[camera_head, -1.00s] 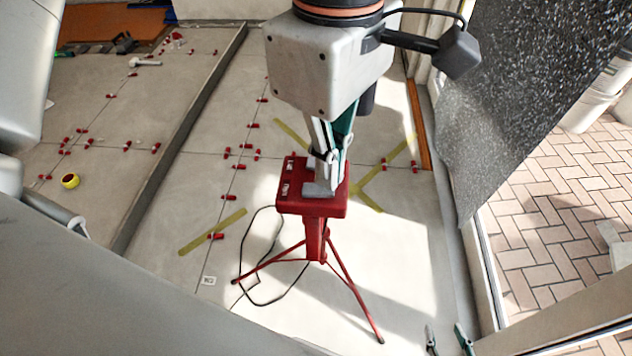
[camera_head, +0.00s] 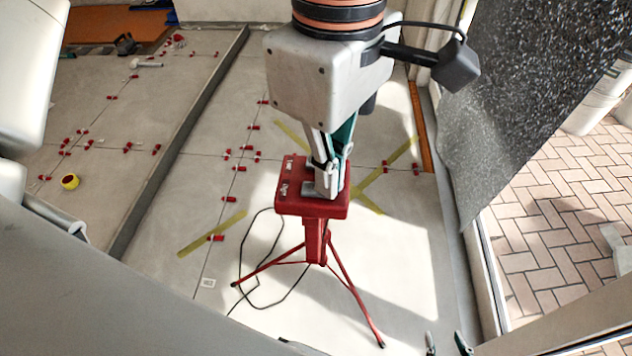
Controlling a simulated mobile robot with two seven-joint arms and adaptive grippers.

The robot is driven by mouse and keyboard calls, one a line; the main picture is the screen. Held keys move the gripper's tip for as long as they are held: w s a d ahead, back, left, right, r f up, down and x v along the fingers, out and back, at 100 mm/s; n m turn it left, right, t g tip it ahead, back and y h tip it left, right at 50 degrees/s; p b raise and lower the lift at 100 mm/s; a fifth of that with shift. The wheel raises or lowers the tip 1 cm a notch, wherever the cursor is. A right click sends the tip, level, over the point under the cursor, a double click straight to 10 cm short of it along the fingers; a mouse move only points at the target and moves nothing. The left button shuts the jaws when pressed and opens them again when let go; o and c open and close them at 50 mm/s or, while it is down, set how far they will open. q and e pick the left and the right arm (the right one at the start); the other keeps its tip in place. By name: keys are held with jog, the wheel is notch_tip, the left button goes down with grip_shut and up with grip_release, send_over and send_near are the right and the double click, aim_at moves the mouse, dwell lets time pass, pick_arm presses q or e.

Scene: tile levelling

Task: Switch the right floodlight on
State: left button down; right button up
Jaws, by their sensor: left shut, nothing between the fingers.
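A red floodlight box (camera_head: 318,209) stands on a red tripod (camera_head: 334,262) in the middle of the view. Its top faces up and bears small pale switch-like marks (camera_head: 284,189) along the left side. My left gripper (camera_head: 327,192) points down, shut and empty, with its fingertips at the top of the box, right of these marks. I cannot tell whether the tips touch it, and the gripper hides part of the top. Two fingertips of my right gripper (camera_head: 447,343) show apart at the bottom edge; the rest is out of view.
A black cable (camera_head: 262,291) loops on the floor left of the tripod. Yellow tape strips (camera_head: 212,234) and red clips (camera_head: 216,238) lie on the grey tiles. A yellow roll (camera_head: 69,181) lies at left. A dark speckled slab (camera_head: 530,90) hangs at right.

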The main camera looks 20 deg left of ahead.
dwell(0.3)
pick_arm(q)
jog(key=shift+r+p, duration=2.5)
jog(key=shift+r, duration=1)
jog(key=shift+s+f, duration=0.1)
